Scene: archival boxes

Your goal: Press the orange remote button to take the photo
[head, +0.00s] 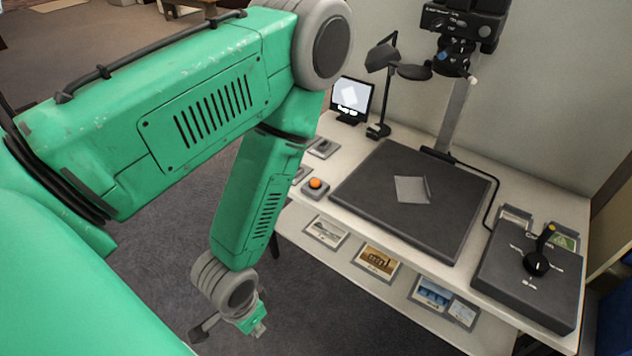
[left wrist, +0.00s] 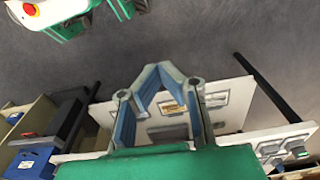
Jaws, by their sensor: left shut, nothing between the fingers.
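The orange remote button (head: 316,183) sits on a small grey box at the left front edge of the white table (head: 335,205). My left gripper (head: 259,329) hangs low over the carpet in the head view, in front of and below the table edge, well apart from the button. In the left wrist view my left gripper (left wrist: 159,68) has its fingers meeting at the tips, with nothing held. The camera (head: 462,22) is mounted on a column above a dark baseboard (head: 375,205). A pale sheet with a curled edge (head: 411,189) lies on the board. My right gripper is not seen.
A small monitor (head: 351,97) showing a pale shape and a black lamp (head: 382,58) stand at the table's back left. A dark control box with a lever (head: 537,262) is at right. Framed pictures (head: 379,262) lie on a lower shelf.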

